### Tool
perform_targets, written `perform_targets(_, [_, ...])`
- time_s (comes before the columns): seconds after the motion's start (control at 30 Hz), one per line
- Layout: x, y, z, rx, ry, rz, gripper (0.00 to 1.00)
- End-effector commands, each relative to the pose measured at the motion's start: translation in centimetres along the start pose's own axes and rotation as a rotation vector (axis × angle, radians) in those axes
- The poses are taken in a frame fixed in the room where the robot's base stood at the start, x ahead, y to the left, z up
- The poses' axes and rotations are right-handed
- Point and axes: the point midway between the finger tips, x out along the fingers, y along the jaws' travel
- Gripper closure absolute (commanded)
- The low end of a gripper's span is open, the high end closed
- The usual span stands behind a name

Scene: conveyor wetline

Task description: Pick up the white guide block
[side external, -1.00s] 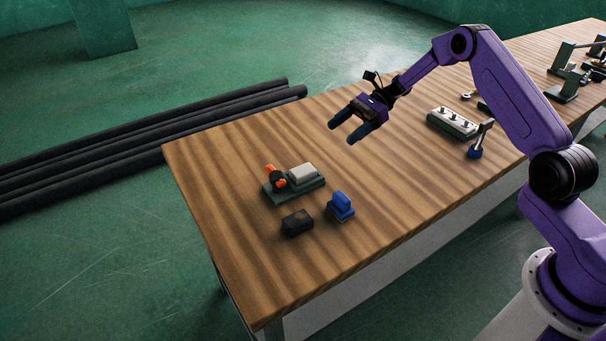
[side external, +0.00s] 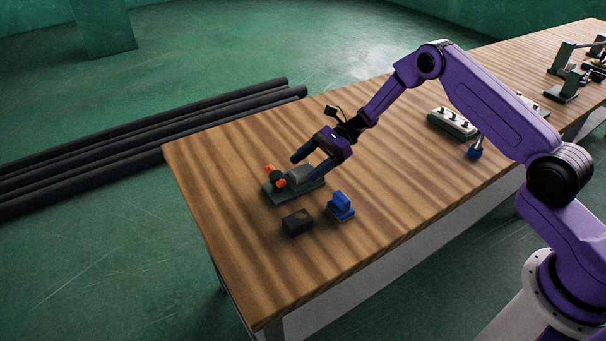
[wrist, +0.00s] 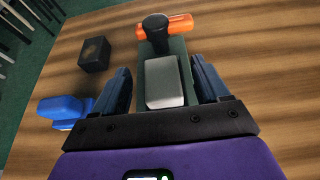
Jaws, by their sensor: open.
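The white guide block (wrist: 164,82) rests on a dark green base plate (wrist: 179,47), beside a black knob with an orange handle (wrist: 179,25). In the wrist view it lies between the two blue fingers of my gripper (wrist: 163,84), which are open with a gap on each side of it. In the side external view my gripper (side external: 306,166) is low over the base plate, and the block (side external: 300,173) is partly hidden by the fingers.
A fixture with white top and black knobs (side external: 452,122) stands further right. Bare wood (side external: 225,165) lies left of the plate.

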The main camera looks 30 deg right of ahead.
Motion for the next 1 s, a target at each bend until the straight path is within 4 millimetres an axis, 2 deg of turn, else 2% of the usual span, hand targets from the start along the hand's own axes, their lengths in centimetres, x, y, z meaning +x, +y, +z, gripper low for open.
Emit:
perform_targets(0.13, [1.3,-0.05,0.03,-0.002,0.001,0.0,0.26])
perform_targets(0.37, [1.47,-0.06,0.05,-0.002,0.0,-0.001,0.26])
perform_targets(0.4, [1.46,-0.06,0.05,-0.002,0.0,-0.001,0.29])
perform_targets(0.57, [1.43,-0.06,0.05,-0.002,0.0,-0.001,0.81])
perform_targets(0.6, [1.43,-0.06,0.06,-0.002,0.0,-0.001,0.83])
perform_targets(1.0, [1.21,-0.11,0.56,-0.003,0.0,-0.001,0.83])
